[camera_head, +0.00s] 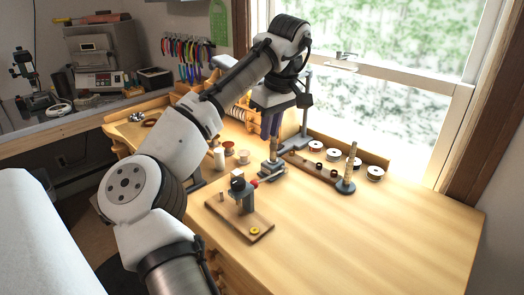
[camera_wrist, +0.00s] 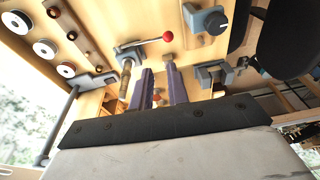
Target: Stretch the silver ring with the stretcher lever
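The stretcher (camera_head: 270,170) stands near the table's middle, a grey base with an upright tan post (camera_head: 274,146). Its lever (camera_wrist: 138,43) is a thin metal rod ending in a red ball (camera_wrist: 167,37); the ball also shows small in the head view (camera_head: 254,184). My gripper (camera_head: 271,136) points down above the stretcher. In the wrist view its two purple fingers (camera_wrist: 158,68) are apart with nothing gripped between them. The tan post lies left of the fingers there, and the red ball shows just beyond the fingertips. I cannot make out the silver ring.
A wooden board (camera_head: 226,220) in front carries a black-knobbed grey tool (camera_head: 241,192) and a yellow ring (camera_head: 254,231). A tapered stick on a dark base (camera_head: 346,187) stands right. Several spools (camera_head: 375,173) line the window side. The table's front right is clear.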

